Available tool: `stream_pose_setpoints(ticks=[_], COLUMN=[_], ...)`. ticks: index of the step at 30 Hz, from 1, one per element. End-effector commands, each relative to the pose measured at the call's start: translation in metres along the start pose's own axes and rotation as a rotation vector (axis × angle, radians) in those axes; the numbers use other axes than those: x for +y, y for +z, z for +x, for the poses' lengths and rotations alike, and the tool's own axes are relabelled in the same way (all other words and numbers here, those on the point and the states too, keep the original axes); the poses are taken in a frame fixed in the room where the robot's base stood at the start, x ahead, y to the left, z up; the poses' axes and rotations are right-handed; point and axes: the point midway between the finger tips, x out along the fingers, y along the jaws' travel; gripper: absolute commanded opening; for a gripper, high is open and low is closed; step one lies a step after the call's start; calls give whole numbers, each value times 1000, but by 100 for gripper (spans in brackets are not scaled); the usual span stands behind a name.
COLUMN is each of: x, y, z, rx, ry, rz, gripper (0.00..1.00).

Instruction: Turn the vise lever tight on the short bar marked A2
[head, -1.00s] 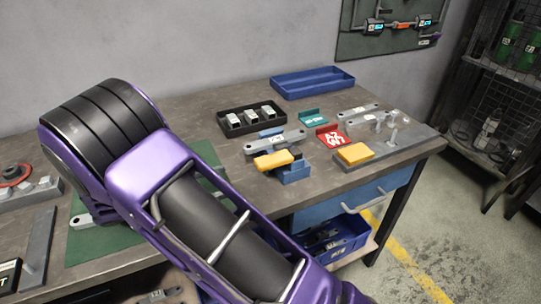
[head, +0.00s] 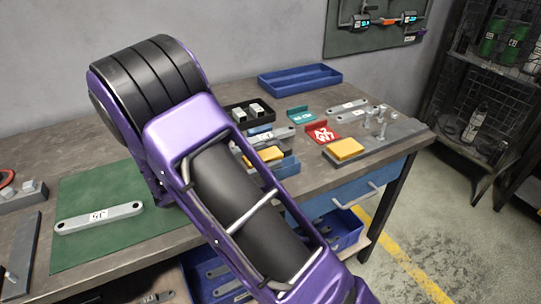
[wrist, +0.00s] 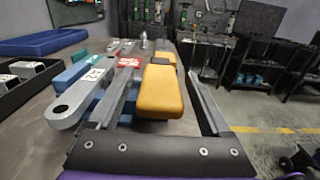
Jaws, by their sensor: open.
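A blue vise (head: 286,167) stands on the bench, partly hidden behind my arm in the head view. A grey bar (head: 276,138) with a white label lies at the vise; in the wrist view the bar (wrist: 84,97) shows its holed end, but its label is too small to read surely. The yellow lever grip (head: 264,157) is at the vise's near side and is large in the wrist view (wrist: 160,95). My gripper (wrist: 161,74) is open, its two fingers appearing either side of the yellow grip. Contact cannot be told. The head view hides the gripper.
A red marked sign (head: 322,133) and a grey plate (head: 392,139) with upright pins and a yellow block (head: 345,149) lie to the right. A black tray (head: 240,113) and blue tray (head: 300,81) are behind. Another labelled bar (head: 98,217) lies on a green mat (head: 75,258).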

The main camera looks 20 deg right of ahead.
Motion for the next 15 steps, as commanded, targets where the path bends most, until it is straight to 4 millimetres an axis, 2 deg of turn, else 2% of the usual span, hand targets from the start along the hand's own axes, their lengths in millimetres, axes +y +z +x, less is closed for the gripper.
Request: stream_pose_setpoints(ticks=[6, 15], x=[0, 0], y=[0, 0], z=[20, 22], rx=[0, 0], ry=[-1, -1], rz=[0, 0], gripper=[82, 82])
